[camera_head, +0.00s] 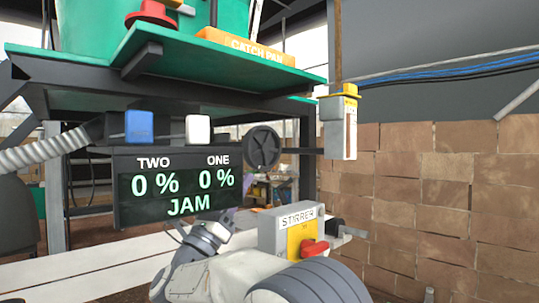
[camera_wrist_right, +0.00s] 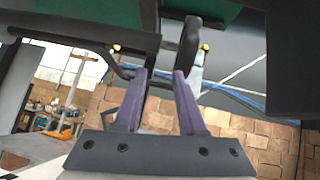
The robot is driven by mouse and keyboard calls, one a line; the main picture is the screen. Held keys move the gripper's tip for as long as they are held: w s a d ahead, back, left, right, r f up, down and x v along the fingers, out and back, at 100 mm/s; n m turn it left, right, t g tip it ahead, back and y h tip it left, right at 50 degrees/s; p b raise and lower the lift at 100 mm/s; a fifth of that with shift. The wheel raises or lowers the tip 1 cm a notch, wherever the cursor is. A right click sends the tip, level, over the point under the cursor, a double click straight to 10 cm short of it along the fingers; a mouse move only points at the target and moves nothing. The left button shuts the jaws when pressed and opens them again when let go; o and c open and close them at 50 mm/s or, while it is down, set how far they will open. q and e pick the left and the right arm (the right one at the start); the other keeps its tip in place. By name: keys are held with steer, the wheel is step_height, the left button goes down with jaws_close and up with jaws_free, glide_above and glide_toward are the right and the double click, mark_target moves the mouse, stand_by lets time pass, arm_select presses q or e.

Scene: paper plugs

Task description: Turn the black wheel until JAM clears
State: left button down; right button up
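The black wheel (camera_head: 262,147), with spokes, is mounted to the right of the dark display panel (camera_head: 125,205). The panel reads TWO 0 %, ONE 0 % and JAM in green. In the right wrist view a dark disc, which looks like the wheel (camera_wrist_right: 188,42) seen nearly edge-on, stands just beyond the right-hand finger. My right gripper (camera_wrist_right: 158,78) has its two purple fingers spread with nothing between them. In the head view the right gripper (camera_head: 228,215) is below the wheel, partly hidden by its own wrist. My left gripper is out of view.
A blue button (camera_head: 139,125) and a white button (camera_head: 198,129) sit above the display. A STIRRER box (camera_head: 285,230) with a red knob (camera_head: 314,249) stands close right of my arm. A yellow-topped box (camera_head: 338,125) hangs right of the wheel. Cardboard blocks (camera_head: 440,190) fill the right.

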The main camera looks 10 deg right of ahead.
mark_target(273, 165)
steer(key=d+r+m+g+h, duration=0.1)
steer(key=d+r, duration=0.1)
steer(key=w+d+r+m+g+h+p, duration=0.1)
steer(key=d+r+m, duration=0.1)
steer(key=d+r, duration=0.1)
steer(key=w+d+r+m+g+h+p, duration=0.1)
steer(key=d+r, duration=0.1)
steer(key=d, duration=0.1)
steer(key=shift+w+r+m+g+h, duration=0.25)
steer(key=shift+m+g+h, duration=0.05)
steer(key=shift+g, duration=0.1)
